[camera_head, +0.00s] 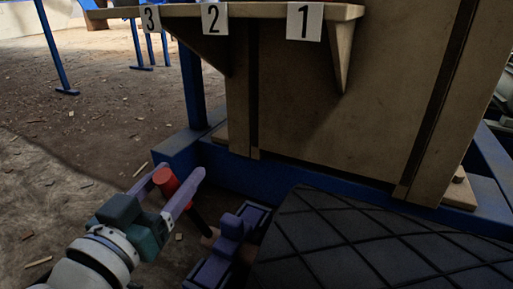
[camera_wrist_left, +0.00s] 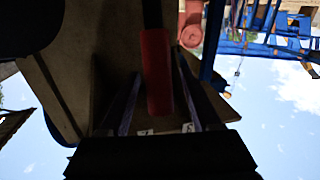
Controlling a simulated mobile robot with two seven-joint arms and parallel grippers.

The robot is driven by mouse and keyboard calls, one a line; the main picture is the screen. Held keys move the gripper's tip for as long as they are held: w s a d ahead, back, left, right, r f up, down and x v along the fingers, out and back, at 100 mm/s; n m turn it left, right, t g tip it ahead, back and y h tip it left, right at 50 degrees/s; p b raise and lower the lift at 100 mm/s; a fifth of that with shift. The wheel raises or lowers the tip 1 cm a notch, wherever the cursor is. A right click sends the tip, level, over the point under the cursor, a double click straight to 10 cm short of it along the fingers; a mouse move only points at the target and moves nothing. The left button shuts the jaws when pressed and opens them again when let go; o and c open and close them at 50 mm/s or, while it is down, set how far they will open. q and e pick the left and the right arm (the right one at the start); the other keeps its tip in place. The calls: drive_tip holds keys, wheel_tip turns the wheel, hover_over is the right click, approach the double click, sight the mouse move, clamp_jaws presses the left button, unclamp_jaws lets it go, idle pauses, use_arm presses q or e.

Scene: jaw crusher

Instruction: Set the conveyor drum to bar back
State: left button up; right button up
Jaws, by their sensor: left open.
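The conveyor drum (camera_head: 365,245), black with a diamond pattern, fills the lower right of the head view. A bar with a red grip (camera_head: 168,181) and a dark shaft (camera_head: 199,222) slants up and left from beside a purple-blue bracket (camera_head: 232,228) at the drum's left end. My left gripper (camera_head: 180,173) is open, with its two purple fingers on either side of the red grip. In the left wrist view the red grip (camera_wrist_left: 157,72) lies between the fingers, with visible gaps on both sides. The bar's lower end is partly hidden. My right gripper is out of view.
A tan shelf with number plates 1 (camera_head: 304,21), 2 (camera_head: 214,18) and 3 (camera_head: 150,18) juts out above. A tan machine wall (camera_head: 330,120) and blue frame beam (camera_head: 285,175) stand behind the drum. Open dirt floor (camera_head: 75,130) with wood chips lies left.

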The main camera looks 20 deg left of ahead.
use_arm(q)
drive_tip(key=shift+w+a+b, duration=0.1)
drive_tip(key=shift+w+b, duration=0.2)
drive_tip(key=shift+w, duration=0.75)
drive_tip(key=shift+c, duration=0.2)
clamp_jaws()
idle(0.4)
